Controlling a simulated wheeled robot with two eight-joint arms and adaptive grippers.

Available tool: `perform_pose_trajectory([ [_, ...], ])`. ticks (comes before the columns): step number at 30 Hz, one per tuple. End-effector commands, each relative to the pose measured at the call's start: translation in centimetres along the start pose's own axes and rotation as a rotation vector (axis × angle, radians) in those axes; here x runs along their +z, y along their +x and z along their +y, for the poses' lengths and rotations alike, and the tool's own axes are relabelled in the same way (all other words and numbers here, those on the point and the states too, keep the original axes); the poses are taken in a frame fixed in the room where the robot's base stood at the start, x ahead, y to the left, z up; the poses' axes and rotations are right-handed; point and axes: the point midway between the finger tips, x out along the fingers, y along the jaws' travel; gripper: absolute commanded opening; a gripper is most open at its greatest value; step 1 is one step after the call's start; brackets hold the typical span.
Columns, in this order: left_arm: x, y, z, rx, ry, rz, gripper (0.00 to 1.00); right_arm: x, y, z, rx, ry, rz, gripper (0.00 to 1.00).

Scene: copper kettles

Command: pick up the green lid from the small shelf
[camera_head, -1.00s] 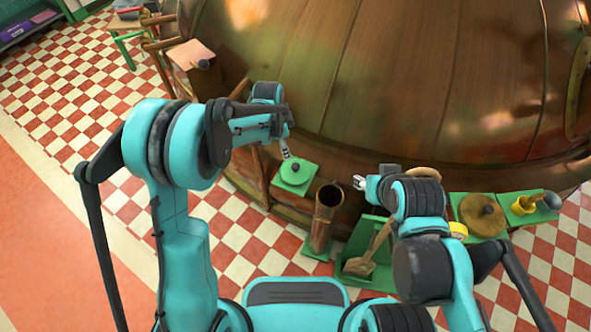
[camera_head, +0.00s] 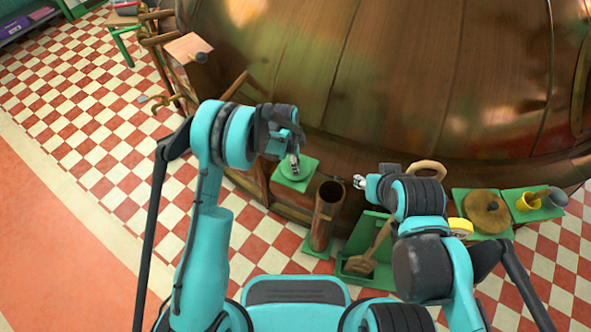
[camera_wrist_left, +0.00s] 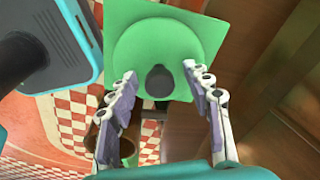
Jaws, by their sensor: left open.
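The green lid (camera_wrist_left: 130,50) is round with a dark knob (camera_wrist_left: 159,80) at its middle. It lies on a small square green shelf (camera_wrist_left: 200,22) fixed beside the copper kettle. In the head view the lid (camera_head: 288,172) is partly covered by my left gripper (camera_head: 295,165). In the left wrist view my left gripper (camera_wrist_left: 160,88) is open, with one finger on each side of the knob. I cannot tell whether the fingers touch the lid. My right gripper (camera_head: 359,182) is at the right, in front of the kettle, away from the lid; its jaws are too small to read.
The large copper kettle (camera_head: 400,80) fills the back. A brown cylinder (camera_head: 328,205) stands right of the shelf, with a wooden scoop (camera_head: 365,258) in a green holder beyond. A brown disc (camera_head: 485,215) and a yellow cup (camera_head: 528,201) sit on green shelves farther right.

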Motion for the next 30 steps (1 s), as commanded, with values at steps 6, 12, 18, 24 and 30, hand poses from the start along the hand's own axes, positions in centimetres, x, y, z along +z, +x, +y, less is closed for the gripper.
perform_pose_trajectory([
  [6, 0.0, 0.2, 0.0, 0.000, 0.000, 0.000, 0.50, 0.0, 0.0, 0.0, 0.000, 0.000, 0.000, 0.40],
  [12, 0.0, 0.1, 0.0, 0.000, 0.000, 0.000, 0.00, 0.0, 0.0, 0.0, 0.000, 0.000, 0.000, 0.40],
  [18, 0.0, 0.1, 0.0, 0.000, 0.000, 0.000, 0.00, 0.0, 0.0, 0.0, 0.000, 0.000, 0.000, 0.40],
  [24, 0.0, -0.2, 0.0, 0.000, -0.001, 0.000, 0.00, -0.1, -0.2, 0.0, 0.000, 0.000, 0.000, 0.40],
  [30, -0.3, -2.4, 0.0, 0.000, 0.000, 0.000, 0.00, -0.8, -1.1, 0.0, 0.000, 0.000, 0.000, 0.40],
])
